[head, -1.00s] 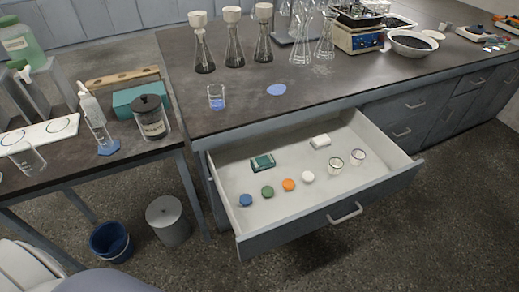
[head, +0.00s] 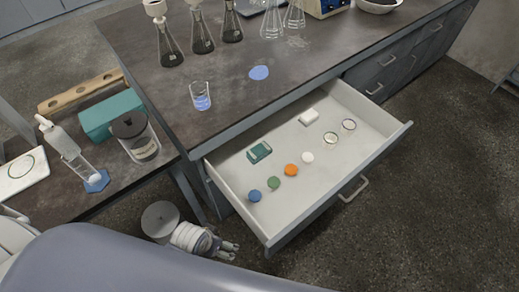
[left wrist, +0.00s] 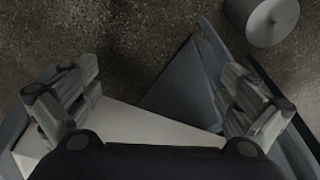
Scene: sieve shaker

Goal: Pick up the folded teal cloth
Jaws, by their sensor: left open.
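The folded teal cloth (head: 259,152) appears as a small teal item lying flat in the open drawer (head: 335,215), toward its back left. My left gripper (head: 229,250) is low outside the drawer's front left corner, apart from the cloth. In the left wrist view my left gripper (left wrist: 150,95) has its fingers spread wide with nothing between them. That view shows part of the drawer (left wrist: 150,128) under the fingers, and the cloth is not in it. My right gripper is not in view.
A blue cap (head: 254,195), a green cap (head: 274,182), an orange cap (head: 291,170) and other small items lie in the drawer. A grey bin (head: 160,219) stands beside my left gripper. Flasks and a beaker (head: 200,96) stand on the counter above.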

